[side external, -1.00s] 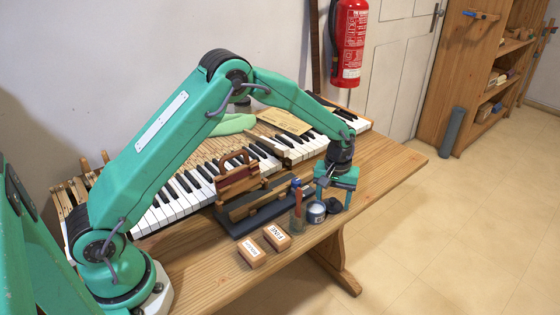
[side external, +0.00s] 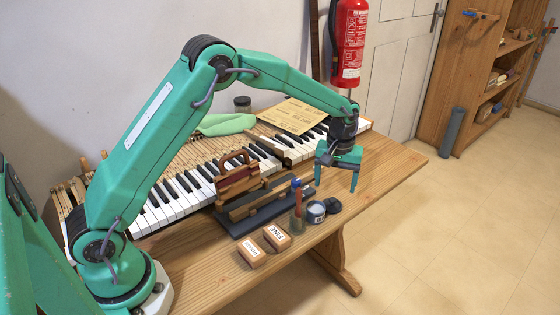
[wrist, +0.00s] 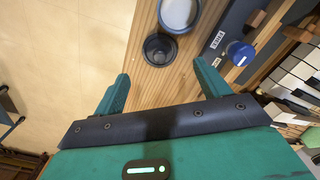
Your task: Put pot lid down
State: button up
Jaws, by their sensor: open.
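The dark round pot lid (side external: 333,206) lies on the wooden tabletop, just right of the small pot (side external: 316,212) with pale contents. In the wrist view the lid (wrist: 160,49) shows as a black disc with a raised rim, beside the pot (wrist: 179,12), at most just touching it. My gripper (side external: 336,183) is open and empty above the lid, its fingers pointing down. In the wrist view the gripper (wrist: 160,76) has its two fingers wide apart, with the lid beyond the gap between them.
Two small labelled boxes (side external: 277,237) (side external: 251,252) sit near the front edge. A dark tray (side external: 262,212) with wooden parts lies before the piano keys (side external: 178,200). The table's right end (side external: 385,165) is clear.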

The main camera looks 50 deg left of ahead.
aim_at(333, 198)
notch_tip(333, 198, up, 6)
dwell(0.4)
dwell(0.5)
jog(key=s+a+r+m+t, duration=0.1)
jog(key=s+a+r+m, duration=0.1)
jog(key=s+r, duration=0.5)
jog(key=s+a+r+m+t, duration=0.1)
jog(key=s+a+r+t, duration=0.1)
jog(key=s+r, duration=0.5)
jog(key=s+a+f+m+t, duration=0.1)
jog(key=s+m+t, duration=0.1)
jog(key=s, duration=1.5)
jog(key=shift+s+a+f+m+t, duration=0.2)
jog(key=shift+s+f+m+t, duration=0.15)
jog(key=shift+m, duration=0.55)
